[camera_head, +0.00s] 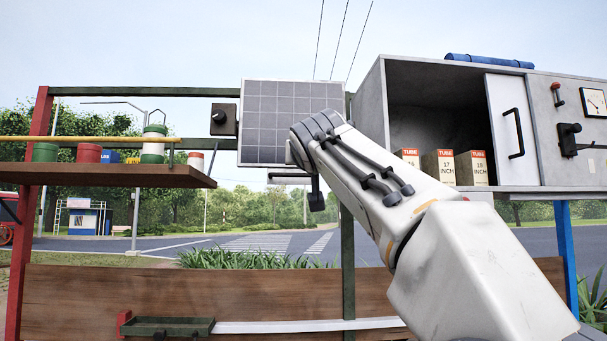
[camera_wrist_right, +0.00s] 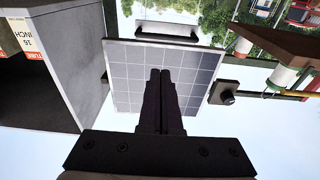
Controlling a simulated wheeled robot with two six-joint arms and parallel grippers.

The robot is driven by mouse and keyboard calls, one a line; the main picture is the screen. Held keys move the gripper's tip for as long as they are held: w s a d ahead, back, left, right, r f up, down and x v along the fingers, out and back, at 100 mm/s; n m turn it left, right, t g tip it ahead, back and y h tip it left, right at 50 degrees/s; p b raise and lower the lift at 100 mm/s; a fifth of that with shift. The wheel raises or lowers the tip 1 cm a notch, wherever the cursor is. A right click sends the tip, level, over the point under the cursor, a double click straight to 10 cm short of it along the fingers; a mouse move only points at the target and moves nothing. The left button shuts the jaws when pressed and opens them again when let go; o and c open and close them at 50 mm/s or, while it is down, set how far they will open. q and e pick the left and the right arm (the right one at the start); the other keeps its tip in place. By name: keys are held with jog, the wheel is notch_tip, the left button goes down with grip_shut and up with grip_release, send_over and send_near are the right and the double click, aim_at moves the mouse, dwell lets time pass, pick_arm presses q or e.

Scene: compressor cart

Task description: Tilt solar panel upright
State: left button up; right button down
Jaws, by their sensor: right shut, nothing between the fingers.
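The solar panel (camera_head: 270,115) is a grey gridded square with a pale frame, mounted on the dark green frame left of the cabinet. Its face is turned toward me and looks close to vertical in the head view. It also shows in the right wrist view (camera_wrist_right: 125,75), where the picture is upside down. My right gripper (camera_wrist_right: 160,72) is shut and empty, its fingertips in front of the panel face; I cannot tell whether they touch it. My left gripper is not in view.
A grey cabinet (camera_head: 367,105) with an open compartment holding tube boxes (camera_head: 438,165) stands right of the panel. A dark knob (camera_head: 223,119) sits just left of it. A wooden shelf (camera_head: 110,176) with cans is farther left. A green tray (camera_head: 165,327) is low in front.

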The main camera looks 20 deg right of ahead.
jog(key=shift+f+v, duration=0.2)
jog(key=shift+v, duration=0.8)
jog(key=s+a+f+n+g+y+p, duration=0.1)
jog(key=a+f+n+g+y, duration=0.15)
jog(key=a+f, duration=0.55)
jog(key=s+a+f+n+g+y+p, duration=0.2)
jog(key=a+f+g, duration=0.2)
jog(key=f, duration=0.8)
jog(key=s+a+f+n+g+y+p, duration=0.1)
jog(key=a+f+n+g+y, duration=0.15)
jog(key=a+f, duration=0.55)
jog(key=s+d+f+n+g+p, duration=0.1)
jog(key=s+f+n+g+p, duration=0.2)
jog(key=s+f+g, duration=0.6)
jog(key=s+f+p, duration=0.1)
jog(key=s+f, duration=1.4)
jog(key=s, duration=0.3)
jog(key=shift+s+d+f+n+h, duration=0.25)
jog(key=shift+d+n+h, duration=0.05)
jog(key=shift+h, duration=0.1)
